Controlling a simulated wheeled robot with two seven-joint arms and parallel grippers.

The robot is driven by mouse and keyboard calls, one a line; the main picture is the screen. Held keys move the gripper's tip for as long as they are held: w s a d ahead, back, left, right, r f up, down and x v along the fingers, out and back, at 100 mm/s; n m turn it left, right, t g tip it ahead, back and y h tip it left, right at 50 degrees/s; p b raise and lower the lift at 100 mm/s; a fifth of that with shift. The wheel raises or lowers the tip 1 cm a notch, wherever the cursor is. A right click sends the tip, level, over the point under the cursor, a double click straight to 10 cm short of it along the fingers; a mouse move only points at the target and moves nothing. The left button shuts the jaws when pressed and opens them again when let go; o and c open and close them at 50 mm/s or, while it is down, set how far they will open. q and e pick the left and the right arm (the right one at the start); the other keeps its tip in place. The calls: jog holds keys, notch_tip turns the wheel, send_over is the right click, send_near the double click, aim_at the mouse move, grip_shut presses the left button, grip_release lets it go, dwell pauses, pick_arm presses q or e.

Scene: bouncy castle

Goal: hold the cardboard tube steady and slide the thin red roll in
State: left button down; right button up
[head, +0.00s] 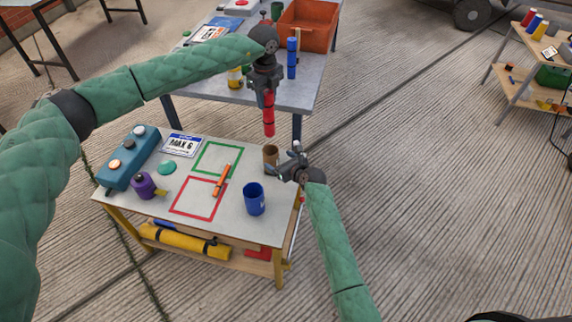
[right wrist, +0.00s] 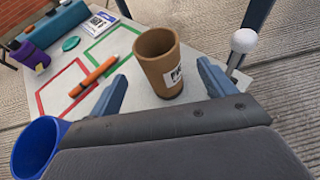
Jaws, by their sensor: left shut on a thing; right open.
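The brown cardboard tube (head: 270,158) stands upright, open end up, near the back right edge of the small table. It also shows in the right wrist view (right wrist: 162,74), with a white label and its hollow mouth visible. My right gripper (head: 285,169) is open beside the tube; in the right wrist view its blue fingers stand either side of it with gaps. My left gripper (head: 266,98) is shut on the thin red roll (head: 269,123), which hangs close to vertical in the air above the tube, apart from it.
A blue cup (head: 254,199) stands near the tube on the small table (head: 237,231). An orange marker (head: 222,180) lies by the red and green outlines. A purple object (head: 143,186) and teal box (head: 128,158) sit at left. A grey table (head: 215,88) with an orange crate (head: 307,25) stands behind.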

jog(key=shift+x, duration=3.5)
jog(key=shift+c, duration=0.4)
jog(key=c, duration=1.3)
pick_arm(q)
jog(key=f+n, duration=0.1)
jog(key=n, duration=0.1)
jog(key=shift+f+n, duration=0.35)
jog(key=shift+n, duration=0.05)
notch_tip(320, 180, down, 18)
